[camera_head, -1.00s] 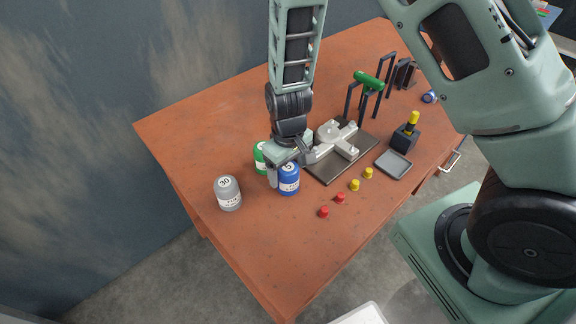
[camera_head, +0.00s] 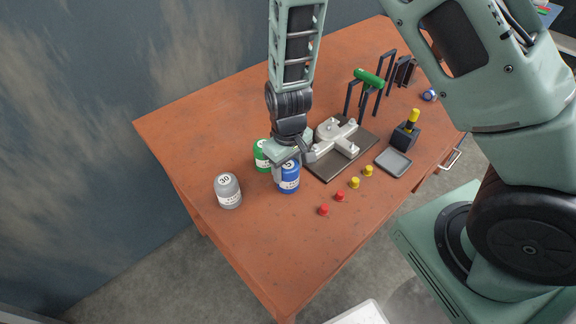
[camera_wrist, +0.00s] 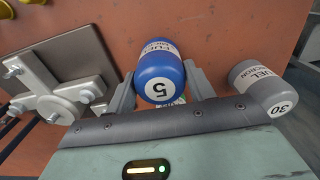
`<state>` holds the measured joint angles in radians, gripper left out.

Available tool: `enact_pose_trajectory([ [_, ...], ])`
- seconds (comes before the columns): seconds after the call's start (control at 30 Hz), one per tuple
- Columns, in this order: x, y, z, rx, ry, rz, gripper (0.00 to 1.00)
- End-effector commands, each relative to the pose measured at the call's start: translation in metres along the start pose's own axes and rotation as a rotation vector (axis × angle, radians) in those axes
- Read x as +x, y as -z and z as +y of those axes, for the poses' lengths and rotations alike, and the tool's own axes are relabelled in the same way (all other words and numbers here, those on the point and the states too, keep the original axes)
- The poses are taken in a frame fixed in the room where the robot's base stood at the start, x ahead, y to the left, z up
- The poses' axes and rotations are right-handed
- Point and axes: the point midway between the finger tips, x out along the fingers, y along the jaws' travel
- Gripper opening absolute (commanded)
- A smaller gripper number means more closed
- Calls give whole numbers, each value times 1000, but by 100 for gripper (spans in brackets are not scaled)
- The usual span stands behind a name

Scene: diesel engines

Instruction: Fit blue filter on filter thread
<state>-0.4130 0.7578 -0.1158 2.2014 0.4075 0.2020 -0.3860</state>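The blue filter (camera_head: 289,178), with a white label and a 5 on its top, stands upright on the table. It also shows in the wrist view (camera_wrist: 161,66). My gripper (camera_head: 293,167) is over it, one finger on each side. In the wrist view my gripper (camera_wrist: 160,80) has its fingers close against the filter's sides and looks shut on it. A green filter (camera_head: 262,156) stands just behind, partly hidden by my gripper. The grey filter marked 30 (camera_head: 228,191) stands to the left. I cannot make out the filter thread for certain.
A grey metal housing (camera_head: 338,138) sits on a dark plate to the right of the filters. Red caps (camera_head: 324,210) and yellow caps (camera_head: 355,183) stand in front. A grey tray (camera_head: 394,163) and a black frame with a green cylinder (camera_head: 369,78) are further right. The table's left side is clear.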

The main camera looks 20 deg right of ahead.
Motion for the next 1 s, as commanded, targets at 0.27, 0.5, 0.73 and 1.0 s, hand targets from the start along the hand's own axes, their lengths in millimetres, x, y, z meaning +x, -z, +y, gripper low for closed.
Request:
enact_pose_trajectory([
  [0.27,-4,0,0,1,0,1,12],
  [0.5,-22,0,0,2,0,1,12],
  [0.73,-39,0,0,0,0,1,12],
  [1.0,-52,0,0,1,0,1,12],
])
